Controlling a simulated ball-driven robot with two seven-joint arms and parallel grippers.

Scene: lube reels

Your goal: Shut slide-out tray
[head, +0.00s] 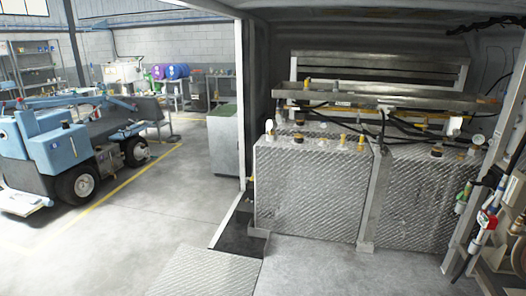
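A flat diamond-plate panel (205,275) lies low at the bottom edge of the head view, left of centre. It may be the slide-out tray, but I cannot tell for sure. Its near part is cut off by the frame. A dark strip (236,232) lies just beyond it, beside the tank bay. Neither of my grippers shows, so their place relative to the panel cannot be seen.
Two diamond-plate tanks (311,188) (430,198) with hoses and caps stand in the bay. Dispensing handles (487,220) hang at right. A grey-green cabinet (223,150) stands beyond the opening. A blue vehicle (65,150) is at left. Floor (160,215) between is clear.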

